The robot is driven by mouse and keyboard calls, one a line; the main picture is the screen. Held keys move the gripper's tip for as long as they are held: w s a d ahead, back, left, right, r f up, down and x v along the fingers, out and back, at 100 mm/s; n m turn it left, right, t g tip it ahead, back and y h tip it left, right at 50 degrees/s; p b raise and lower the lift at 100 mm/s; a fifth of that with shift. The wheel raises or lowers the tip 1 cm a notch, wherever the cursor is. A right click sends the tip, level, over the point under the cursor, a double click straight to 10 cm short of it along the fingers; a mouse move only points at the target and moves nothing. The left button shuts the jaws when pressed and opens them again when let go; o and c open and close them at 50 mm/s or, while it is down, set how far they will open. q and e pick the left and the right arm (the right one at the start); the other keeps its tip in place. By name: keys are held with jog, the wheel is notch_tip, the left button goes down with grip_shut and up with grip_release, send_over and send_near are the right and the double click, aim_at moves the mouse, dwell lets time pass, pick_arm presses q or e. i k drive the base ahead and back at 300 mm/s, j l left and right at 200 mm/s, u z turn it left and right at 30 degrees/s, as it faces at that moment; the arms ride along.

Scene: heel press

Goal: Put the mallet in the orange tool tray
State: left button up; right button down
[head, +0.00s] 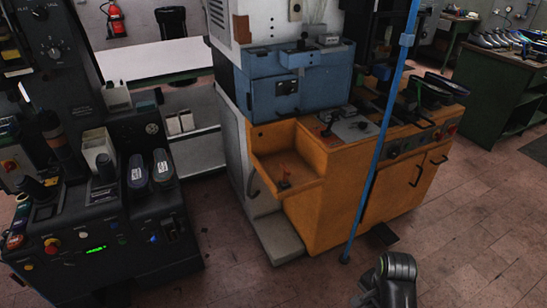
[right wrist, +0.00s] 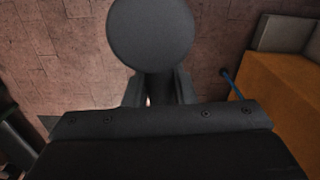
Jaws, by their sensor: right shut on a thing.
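The orange tool tray (head: 300,166) is an open recess in the front of the orange machine, in the middle of the head view. Small dark and reddish items lie in it. In the right wrist view my right gripper (right wrist: 158,96) is shut on the mallet (right wrist: 150,36). Its round dark end faces the camera, and the grip between the fingers is mostly hidden. Under it is brown tiled floor, with an orange machine side at the right edge. The mallet cannot be made out in the head view. My left gripper is in neither view.
A blue pole (head: 373,160) stands upright in front of the orange machine (head: 400,195), right of the tray. A black control machine (head: 110,215) stands at left. A green bench (head: 500,95) with shoes is at far right.

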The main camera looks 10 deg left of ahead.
aim_at(292, 162)
jog(key=i+l+u, duration=0.2)
jog(key=i+u, duration=0.2)
jog(key=i+l+u, duration=0.75)
